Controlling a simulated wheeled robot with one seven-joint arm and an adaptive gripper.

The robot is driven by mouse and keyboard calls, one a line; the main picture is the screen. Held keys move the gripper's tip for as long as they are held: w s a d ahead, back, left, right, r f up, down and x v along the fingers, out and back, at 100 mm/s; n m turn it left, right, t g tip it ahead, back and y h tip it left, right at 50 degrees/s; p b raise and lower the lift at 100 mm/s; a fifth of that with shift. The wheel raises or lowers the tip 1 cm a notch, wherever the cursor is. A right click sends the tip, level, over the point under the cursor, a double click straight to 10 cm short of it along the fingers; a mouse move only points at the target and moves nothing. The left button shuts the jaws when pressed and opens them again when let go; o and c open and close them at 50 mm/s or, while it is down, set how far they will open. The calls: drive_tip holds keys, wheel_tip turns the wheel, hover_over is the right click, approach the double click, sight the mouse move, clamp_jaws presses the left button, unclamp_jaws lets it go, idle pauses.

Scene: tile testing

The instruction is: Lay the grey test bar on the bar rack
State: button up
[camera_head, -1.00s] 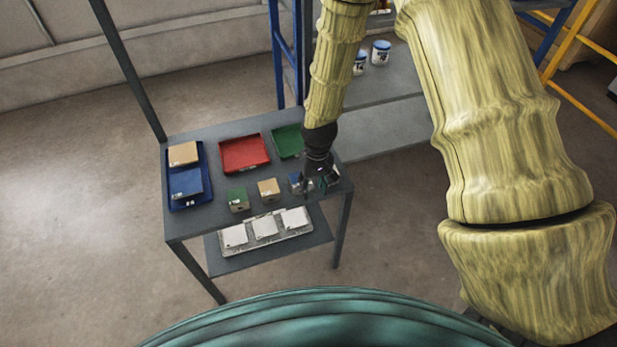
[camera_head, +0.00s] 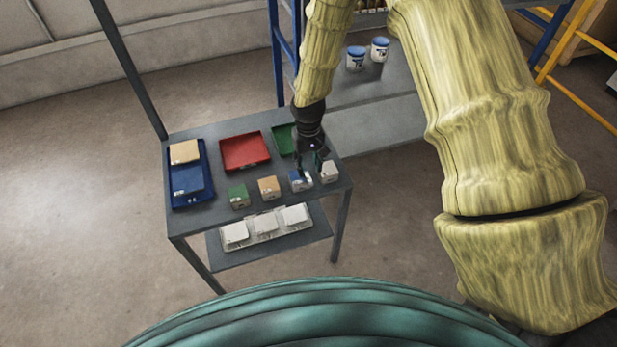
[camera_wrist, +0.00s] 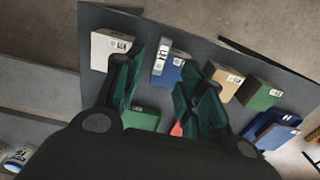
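My gripper (camera_head: 310,168) is above the right part of the dark table, its fingers apart and pointing down. In the wrist view the open fingers (camera_wrist: 166,62) stand either side of a gap with nothing held in it. Beyond the gap is a blue block (camera_wrist: 172,72) with a pale grey, dark-marked piece (camera_wrist: 159,62) at its side. I cannot tell whether this piece is the grey test bar or a label. The blue block also shows in the head view (camera_head: 295,182), just below the gripper. I cannot make out a bar rack with certainty.
Green (camera_head: 238,196), tan (camera_head: 269,187) and whitish (camera_head: 329,172) blocks stand along the table's front edge. Behind them are a red tray (camera_head: 245,151) and a green tray (camera_head: 283,140). White items lie on the lower shelf (camera_head: 287,250).

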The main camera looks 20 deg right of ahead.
sight(308, 177)
drive_tip(key=shift+s+f+p, duration=0.15)
drive_tip(key=shift+f+p, duration=0.6)
drive_tip(key=shift+f, duration=0.2)
drive_tip(key=shift+f+p, duration=0.65)
drive_tip(key=shift+f, duration=1.05)
clamp_jaws()
